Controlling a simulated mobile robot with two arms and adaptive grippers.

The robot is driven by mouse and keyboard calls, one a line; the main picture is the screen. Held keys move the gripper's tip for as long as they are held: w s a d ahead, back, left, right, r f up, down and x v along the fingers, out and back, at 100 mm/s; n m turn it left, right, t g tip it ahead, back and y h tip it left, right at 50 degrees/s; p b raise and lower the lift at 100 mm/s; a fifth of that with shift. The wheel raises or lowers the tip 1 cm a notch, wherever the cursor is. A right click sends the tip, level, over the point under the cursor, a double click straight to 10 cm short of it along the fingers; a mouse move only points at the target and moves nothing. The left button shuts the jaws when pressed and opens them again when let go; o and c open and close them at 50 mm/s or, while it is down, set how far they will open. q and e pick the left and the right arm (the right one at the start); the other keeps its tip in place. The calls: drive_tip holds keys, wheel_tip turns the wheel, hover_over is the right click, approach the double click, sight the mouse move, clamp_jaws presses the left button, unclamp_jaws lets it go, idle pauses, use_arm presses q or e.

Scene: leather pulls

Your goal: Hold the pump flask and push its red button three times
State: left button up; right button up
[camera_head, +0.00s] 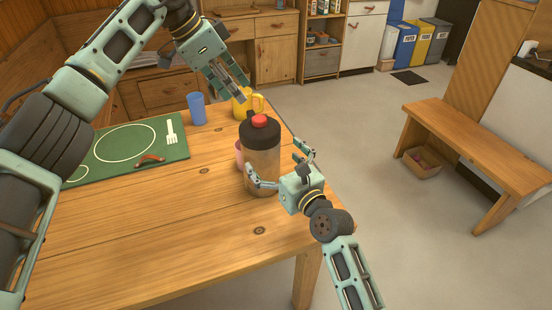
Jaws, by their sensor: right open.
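The pump flask (262,160) stands upright near the table's right edge, with a brown body, a black top and a red button (260,121) on top. My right gripper (274,156) is open at the flask's lower right side. One finger reaches in front of the flask and the other is to its right; I cannot tell if they touch it. My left gripper (244,99) is above and behind the flask top, fingers close together and pointing down to the right. It looks shut and empty, apart from the red button.
A yellow pitcher (242,106), a blue cup (196,109) and a partly hidden pink cup (239,154) stand near the flask. A green placemat (110,160) lies at the left. The front of the wooden table (150,240) is clear. A bench (480,140) stands at the right.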

drive_tip(key=shift+x, duration=3.55)
drive_tip(key=shift+d, duration=0.1)
drive_tip(key=shift+c, duration=0.5)
drive_tip(key=c, duration=1.9)
use_arm(q)
drive_tip(key=shift+f, duration=0.15)
drive_tip(key=shift+c, duration=1.4)
drive_tip(key=shift+s+d+f+h, duration=0.1)
drive_tip(key=shift+d+f+h, duration=0.05)
drive_tip(key=shift+f+h, duration=0.25)
drive_tip(key=shift+s+d+f+h, duration=0.1)
drive_tip(key=shift+f+h, duration=0.15)
drive_tip(key=shift+h, duration=0.25)
drive_tip(key=c, duration=0.4)
drive_tip(key=shift+s+a+f+h, duration=0.1)
drive_tip(key=shift+f+h, duration=0.05)
drive_tip(key=shift+h, duration=0.55)
clamp_jaws()
drive_tip(key=s+a+r+t+h, duration=0.2)
drive_tip(key=a+r+h, duration=0.1)
drive_tip(key=a+h, duration=0.2)
drive_tip(key=shift+a+r+t+h, duration=0.15)
drive_tip(key=shift+a+t+h, duration=0.2)
drive_tip(key=shift+a, duration=0.85)
